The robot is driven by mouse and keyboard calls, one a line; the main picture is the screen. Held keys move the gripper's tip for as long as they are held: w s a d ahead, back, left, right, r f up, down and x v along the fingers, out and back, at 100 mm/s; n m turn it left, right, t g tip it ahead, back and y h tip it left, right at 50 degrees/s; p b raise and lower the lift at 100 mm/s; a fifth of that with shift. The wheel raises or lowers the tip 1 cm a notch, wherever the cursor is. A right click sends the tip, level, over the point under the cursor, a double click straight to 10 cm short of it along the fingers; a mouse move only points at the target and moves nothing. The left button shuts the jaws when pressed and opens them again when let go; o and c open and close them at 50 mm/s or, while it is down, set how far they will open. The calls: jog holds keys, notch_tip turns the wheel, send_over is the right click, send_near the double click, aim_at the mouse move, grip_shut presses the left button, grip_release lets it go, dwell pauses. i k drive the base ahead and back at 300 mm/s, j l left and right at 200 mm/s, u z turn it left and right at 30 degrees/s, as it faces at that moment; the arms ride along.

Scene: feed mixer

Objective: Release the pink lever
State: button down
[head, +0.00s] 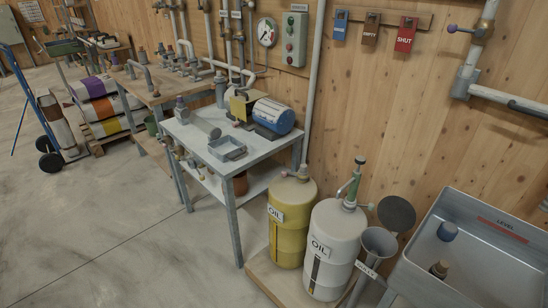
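At the upper right, a valve (481,33) on the wall pipe has a short lever with a pinkish-purple ball end (452,28), which points left. It is the nearest match to a pink lever, but I cannot tell for sure that it is the one. A small pinkish cap (302,169) also shows on top of the yellow oil drum (289,222). My gripper is not in view, and nothing is seen touching the lever.
A white oil drum (325,275) with a green-handled pump stands beside the yellow one. A grey sink (500,265) is at the lower right. A metal workbench (265,150) carries a blue motor (273,115).

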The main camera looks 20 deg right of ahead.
aim_at(284, 174)
jog(key=i, duration=1.75)
jog(key=u, duration=0.2)
jog(key=i, duration=0.05)
